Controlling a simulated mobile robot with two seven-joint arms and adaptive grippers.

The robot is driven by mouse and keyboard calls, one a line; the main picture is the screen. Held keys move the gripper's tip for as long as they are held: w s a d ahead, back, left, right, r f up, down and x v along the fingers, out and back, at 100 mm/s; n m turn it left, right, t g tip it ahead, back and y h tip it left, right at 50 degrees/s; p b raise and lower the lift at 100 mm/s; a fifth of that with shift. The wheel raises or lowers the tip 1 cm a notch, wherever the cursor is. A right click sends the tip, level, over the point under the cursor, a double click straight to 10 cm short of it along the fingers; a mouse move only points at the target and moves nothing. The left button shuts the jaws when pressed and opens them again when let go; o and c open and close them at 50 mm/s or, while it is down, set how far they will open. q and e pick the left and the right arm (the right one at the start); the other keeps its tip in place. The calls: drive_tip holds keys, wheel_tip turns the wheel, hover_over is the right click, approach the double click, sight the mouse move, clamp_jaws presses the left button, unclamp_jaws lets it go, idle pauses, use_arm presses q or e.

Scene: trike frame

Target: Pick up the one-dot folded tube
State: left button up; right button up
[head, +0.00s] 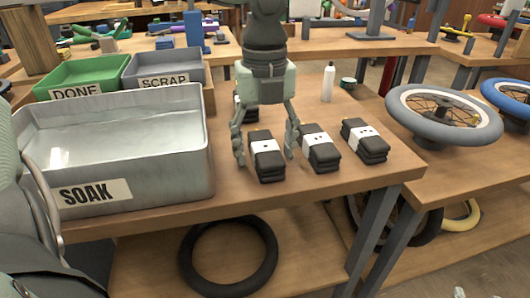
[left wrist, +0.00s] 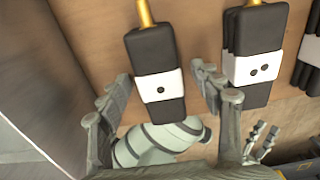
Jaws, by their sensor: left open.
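The one-dot folded tube (head: 266,163) is a black bundle with a white one-dot band, lying on the bench right of the SOAK tub.
The two-dot folded tube (head: 320,155) lies close to the right finger, and another dotted tube (head: 365,147) lies beyond it. The SOAK tub (head: 140,185) stands left. A white bottle (head: 328,83) stands behind. A wheel (head: 445,135) lies at right.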

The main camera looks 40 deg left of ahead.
sight(265, 145)
use_arm(q)
drive_tip(key=c, duration=1.3)
drive_tip(key=shift+r, duration=0.15)
drive_tip(key=shift+c, duration=0.2)
drive_tip(key=shift+r, duration=0.55)
wheel_tip(265, 145, up, 17)
drive_tip(key=p, duration=0.1)
drive_tip(key=shift+f+p, duration=0.15)
drive_tip(key=shift+p, duration=0.2)
use_arm(e)
drive_tip(key=s+d+f+g+h, duration=0.2)
drive_tip(key=s+d+f+g, duration=0.2)
drive_tip(key=d+f, duration=0.2)
drive_tip(key=shift+s+f+m, duration=0.15)
drive_tip(key=shift+f+m, duration=0.05)
drive_tip(key=shift+m, duration=0.1)
